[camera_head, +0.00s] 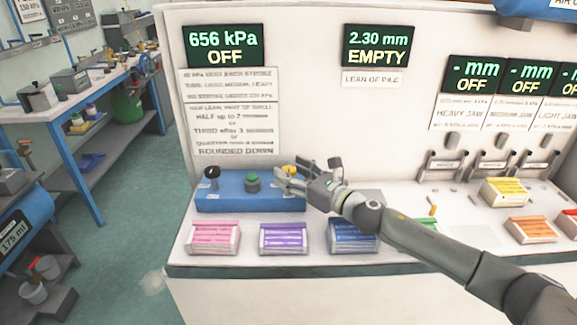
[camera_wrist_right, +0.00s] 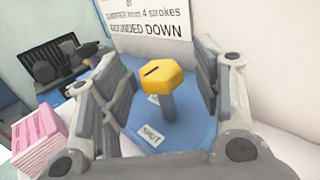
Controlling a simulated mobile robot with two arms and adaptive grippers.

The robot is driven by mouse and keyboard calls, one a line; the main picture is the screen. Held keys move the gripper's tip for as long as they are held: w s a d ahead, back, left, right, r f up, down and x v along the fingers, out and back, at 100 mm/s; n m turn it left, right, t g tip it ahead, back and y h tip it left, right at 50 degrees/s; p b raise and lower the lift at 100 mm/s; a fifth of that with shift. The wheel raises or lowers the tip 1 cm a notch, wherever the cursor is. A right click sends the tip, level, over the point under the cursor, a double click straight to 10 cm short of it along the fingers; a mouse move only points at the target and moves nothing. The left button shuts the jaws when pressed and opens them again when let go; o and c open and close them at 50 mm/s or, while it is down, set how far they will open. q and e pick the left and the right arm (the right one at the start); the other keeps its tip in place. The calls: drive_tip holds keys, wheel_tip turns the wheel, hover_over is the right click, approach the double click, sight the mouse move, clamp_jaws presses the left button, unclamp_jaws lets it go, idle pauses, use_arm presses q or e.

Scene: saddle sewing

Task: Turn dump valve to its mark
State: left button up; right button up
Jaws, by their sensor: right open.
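The dump valve appears as a yellow faceted knob (camera_wrist_right: 168,77) on a grey stem, standing up from a blue block (camera_head: 228,201). A short dark line marks its top. A "SHUT" label (camera_wrist_right: 151,135) lies on the block in front of the stem; another label behind is partly hidden. My right gripper (camera_head: 291,180) is open, reaching in from the right over the block's right end. In the wrist view its fingers stand on both sides of the knob, with gaps showing. In the head view the yellow knob (camera_head: 289,168) is partly covered by the fingers. My left gripper is out of view.
Pink (camera_head: 213,238), purple (camera_head: 284,239) and blue (camera_head: 352,237) packs lie along the front of the bench. Displays above read "656 kPa OFF" (camera_head: 223,47) and "2.30 mm EMPTY" (camera_head: 379,47).

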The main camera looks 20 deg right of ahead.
drive_tip(key=shift+w+a, duration=0.35)
drive_tip(key=shift+w, duration=0.4)
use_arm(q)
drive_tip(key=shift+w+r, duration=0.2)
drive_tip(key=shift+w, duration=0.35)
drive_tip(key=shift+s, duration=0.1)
use_arm(e)
drive_tip(key=c, duration=1)
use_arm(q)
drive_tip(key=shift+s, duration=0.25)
use_arm(e)
drive_tip(key=shift+c, duration=0.2)
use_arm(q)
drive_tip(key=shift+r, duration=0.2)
